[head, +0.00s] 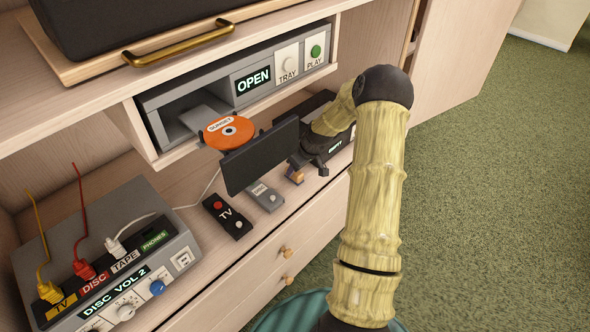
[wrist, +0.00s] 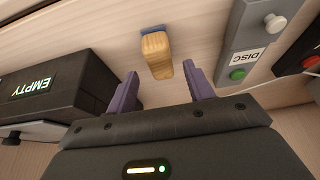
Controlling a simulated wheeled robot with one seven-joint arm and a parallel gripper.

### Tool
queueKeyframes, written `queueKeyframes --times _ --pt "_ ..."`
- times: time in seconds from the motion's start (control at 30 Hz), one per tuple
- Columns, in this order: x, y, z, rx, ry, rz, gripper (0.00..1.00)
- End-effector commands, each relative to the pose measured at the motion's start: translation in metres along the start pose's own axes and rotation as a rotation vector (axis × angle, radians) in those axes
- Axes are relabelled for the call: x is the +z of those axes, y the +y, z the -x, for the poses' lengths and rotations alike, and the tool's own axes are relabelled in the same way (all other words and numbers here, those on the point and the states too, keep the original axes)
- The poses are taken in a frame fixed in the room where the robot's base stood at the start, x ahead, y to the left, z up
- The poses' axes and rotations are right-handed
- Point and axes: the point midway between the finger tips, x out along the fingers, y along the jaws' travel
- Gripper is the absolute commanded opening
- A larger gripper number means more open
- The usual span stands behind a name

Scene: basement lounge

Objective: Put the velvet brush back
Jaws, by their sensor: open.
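The velvet brush, a small block with a pale wooden back (wrist: 156,55) and a blue underside, is on the pale wood shelf in the wrist view. It also appears small and partly hidden beside my gripper in the head view (head: 297,176). My gripper (wrist: 160,72) is open, with its two purple fingers apart on either side of the brush's near end. Nothing is gripped. The brush seems to lie just beyond and between the fingertips; I cannot tell whether they touch it.
A grey DISC remote (head: 265,195) and a black TV remote (head: 227,216) lie close by. A black box marked EMPTY (wrist: 55,87) is on the other side. Above, an open disc tray holds an orange disc (head: 228,132). A grey cable box (head: 110,265) stands at left.

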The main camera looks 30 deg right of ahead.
Motion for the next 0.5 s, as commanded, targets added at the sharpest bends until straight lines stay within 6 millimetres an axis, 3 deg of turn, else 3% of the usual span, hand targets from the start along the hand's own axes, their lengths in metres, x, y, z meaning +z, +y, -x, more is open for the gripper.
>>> queueKeyframes --times 0.03,0.3,0.5 --pt "-0.001 0.001 0.014 0.002 0.001 -0.001 0.52" --pt "-0.001 0.001 0.063 0.002 0.001 -0.001 0.52" --pt "0.000 0.000 0.077 -0.001 0.000 0.000 0.52"
